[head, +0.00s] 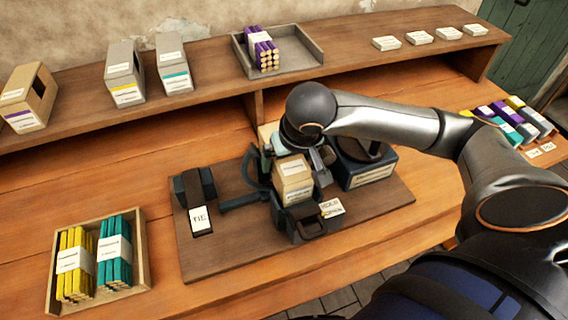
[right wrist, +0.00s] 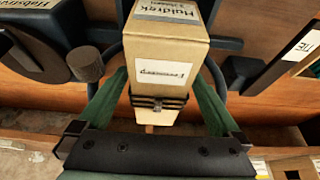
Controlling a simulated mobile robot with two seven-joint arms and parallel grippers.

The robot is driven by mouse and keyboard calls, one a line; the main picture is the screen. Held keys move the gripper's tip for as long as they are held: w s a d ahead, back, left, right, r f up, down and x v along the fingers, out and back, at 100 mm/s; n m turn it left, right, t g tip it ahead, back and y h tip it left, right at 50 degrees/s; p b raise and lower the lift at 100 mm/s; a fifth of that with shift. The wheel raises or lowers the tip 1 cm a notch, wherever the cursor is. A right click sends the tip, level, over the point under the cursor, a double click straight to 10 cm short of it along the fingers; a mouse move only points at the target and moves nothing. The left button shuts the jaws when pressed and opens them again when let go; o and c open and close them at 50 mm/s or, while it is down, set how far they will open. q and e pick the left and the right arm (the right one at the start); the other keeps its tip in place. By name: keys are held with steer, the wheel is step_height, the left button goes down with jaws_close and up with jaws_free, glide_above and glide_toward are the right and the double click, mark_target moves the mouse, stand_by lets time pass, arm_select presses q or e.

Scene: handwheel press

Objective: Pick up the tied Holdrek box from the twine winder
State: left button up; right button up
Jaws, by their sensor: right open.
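The Holdrek box (head: 293,187) is a tan carton with white labels, sitting upright in the twine winder (head: 305,222) in the head view. In the right wrist view the box (right wrist: 165,50) shows the name Holdrek on a label, and dark bands cross its narrow end near the palm. My right gripper (head: 293,166) is open over the box. In the right wrist view its green fingers (right wrist: 163,82) stand on either side of the box, with a gap visible at least on the left. Contact on the right cannot be told. My left gripper is not in view.
The winder's board (head: 230,258) carries a TIE card (head: 201,220) and a dark labelled block (head: 372,176) close right of the box. A crate (head: 143,262) of yellow and teal bundles stands left. A raised shelf (head: 200,103) with cartons and a grey tray (head: 307,65) runs behind.

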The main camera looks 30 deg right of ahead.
steer(key=x, duration=0.4)
steer(key=shift+w, duration=0.3)
steer(key=shift+c, duration=0.2)
steer(key=c, duration=1.2)
steer(key=shift+p, duration=0.3)
steer(key=shift+c, duration=0.2)
